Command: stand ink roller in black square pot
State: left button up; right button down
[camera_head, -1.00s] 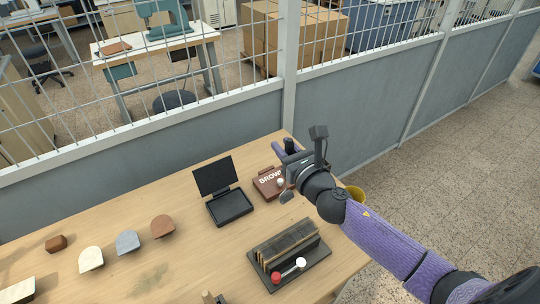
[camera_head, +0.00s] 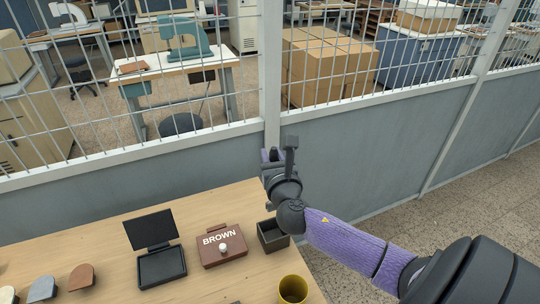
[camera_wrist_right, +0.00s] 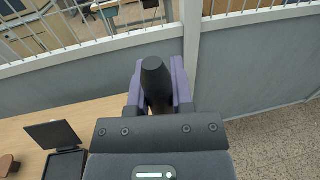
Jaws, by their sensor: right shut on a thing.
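The black square pot (camera_head: 272,235) stands open at the table's right edge, beside the brown box, partly behind my right wrist. My right gripper (camera_head: 270,156) is raised above and behind the pot in the head view. In the right wrist view its purple fingers (camera_wrist_right: 157,88) are shut on a dark, rounded handle (camera_wrist_right: 155,76), which I take for the ink roller. The handle's end points toward the camera; the roller's other end is hidden. My left gripper is not in view.
A brown box labelled BROWN (camera_head: 222,248) with a white knob sits left of the pot. A black hinged pad (camera_head: 160,262) lies open further left. A yellow cup (camera_head: 293,289) stands in front of the pot. A grey mesh-topped partition (camera_head: 190,165) rises behind the table.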

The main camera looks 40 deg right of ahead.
notch_tip(320, 180, down, 14)
jog(key=b, duration=1)
jog(key=shift+r+b, duration=0.25)
jog(key=shift+b, duration=0.05)
jog(key=shift+d, duration=0.1)
jog(key=shift+f, duration=0.2)
jog(key=c, duration=0.6)
grip_release()
jog(key=shift+o, duration=0.9)
